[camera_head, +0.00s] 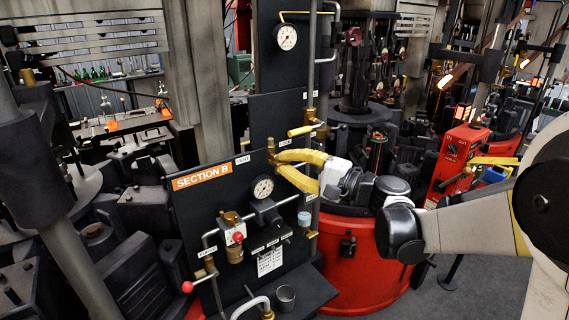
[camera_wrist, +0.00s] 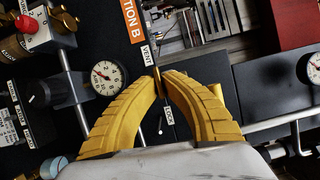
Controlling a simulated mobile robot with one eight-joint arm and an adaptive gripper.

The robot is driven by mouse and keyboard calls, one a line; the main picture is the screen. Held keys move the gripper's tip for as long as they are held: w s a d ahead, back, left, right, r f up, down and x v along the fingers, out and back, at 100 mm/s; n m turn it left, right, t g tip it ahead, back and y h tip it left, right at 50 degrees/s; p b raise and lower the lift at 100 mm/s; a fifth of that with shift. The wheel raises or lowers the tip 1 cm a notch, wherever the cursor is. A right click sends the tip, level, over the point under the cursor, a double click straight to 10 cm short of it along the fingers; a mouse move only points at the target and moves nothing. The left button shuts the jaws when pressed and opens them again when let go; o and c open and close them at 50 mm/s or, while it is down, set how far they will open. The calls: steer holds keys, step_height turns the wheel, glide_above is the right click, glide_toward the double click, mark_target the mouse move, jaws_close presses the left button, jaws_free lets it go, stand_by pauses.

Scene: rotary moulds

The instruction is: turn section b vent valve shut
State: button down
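The black panel (camera_head: 200,205) has an orange SECTION B sign, which also shows in the wrist view (camera_wrist: 132,18). A small white VENT label (camera_head: 242,159) sits right of the sign; it also shows in the wrist view (camera_wrist: 146,55). Beside it is the brass vent valve (camera_head: 271,145), whose thin lever (camera_wrist: 155,62) is seen nearly edge-on. My gripper (camera_head: 277,161) has two curved yellow fingers. Their tips (camera_wrist: 160,78) come together on either side of the lever and appear to pinch it. The tips hide part of the valve.
A round gauge (camera_head: 263,188) and a red-button valve (camera_head: 238,237) sit below the gripper. A brass-handled valve (camera_head: 304,130) and a vertical pipe (camera_head: 311,60) stand close above and right. A red-knobbed lever (camera_head: 188,286) juts out low. A red drum (camera_head: 365,265) stands at right.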

steer(key=c, duration=1.6)
jaws_free()
steer(key=v, duration=1.2)
steer(key=shift+f, duration=0.1)
